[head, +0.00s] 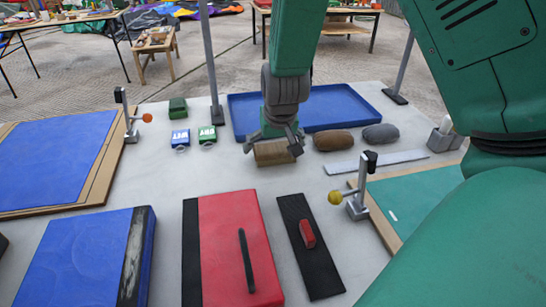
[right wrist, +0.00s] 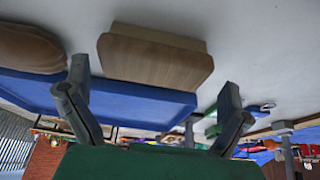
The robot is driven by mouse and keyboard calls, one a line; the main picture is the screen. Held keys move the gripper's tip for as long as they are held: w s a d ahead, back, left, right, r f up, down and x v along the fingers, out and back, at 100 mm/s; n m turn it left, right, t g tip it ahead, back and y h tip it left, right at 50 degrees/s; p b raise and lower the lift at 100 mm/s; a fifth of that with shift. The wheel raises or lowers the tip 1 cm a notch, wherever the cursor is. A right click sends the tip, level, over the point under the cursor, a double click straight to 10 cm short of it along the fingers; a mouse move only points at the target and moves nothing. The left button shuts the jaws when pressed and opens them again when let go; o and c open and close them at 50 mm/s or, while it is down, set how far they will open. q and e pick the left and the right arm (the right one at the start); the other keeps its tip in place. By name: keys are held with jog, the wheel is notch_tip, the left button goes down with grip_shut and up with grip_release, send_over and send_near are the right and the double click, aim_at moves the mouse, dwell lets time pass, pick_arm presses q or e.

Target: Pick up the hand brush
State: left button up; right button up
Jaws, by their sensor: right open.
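A tan wooden block (head: 272,153), which looks like the hand brush, lies on the grey table below my right gripper. I cannot make out any bristles on it. My right gripper (head: 277,140) points down just over the block, with its fingers open. In the right wrist view the block (right wrist: 155,57) lies beyond the two spread fingers (right wrist: 154,88), roughly between them. Nothing is held, and I cannot tell whether a fingertip touches the block. My left gripper is not in view.
A blue tray (head: 350,104) lies behind the gripper. A brown rounded thing (head: 333,140) and a grey one (head: 381,133) lie close to the block's right. A grey upright post (head: 211,65) stands nearby.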

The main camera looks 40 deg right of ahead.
aim_at(275, 142)
jog(key=shift+x, duration=1.05)
jog(key=shift+d+f, duration=0.25)
jog(key=shift+d, duration=0.35)
jog(key=shift+r, duration=0.15)
jog(key=c, duration=0.6)
jog(key=shift+a, duration=0.35)
jog(key=shift+c, duration=1.1)
jog(key=shift+a+r, duration=0.1)
jog(key=shift+a, duration=0.15)
jog(key=shift+d+r, duration=0.1)
jog(key=shift+r, duration=0.05)
jog(key=r, duration=0.2)
jog(key=d+r+p, duration=0.1)
jog(key=r, duration=0.1)
jog(key=shift+r+p, duration=0.1)
jog(key=shift+p, duration=0.2)
jog(key=r, duration=0.1)
jog(key=r+p, duration=0.1)
jog(key=r, duration=0.2)
jog(key=shift+a+r, duration=0.25)
jog(key=shift+a, duration=0.15)
jog(key=shift+a+r+p, duration=0.15)
jog(key=shift+r+p, duration=0.15)
jog(key=shift+r, duration=0.2)
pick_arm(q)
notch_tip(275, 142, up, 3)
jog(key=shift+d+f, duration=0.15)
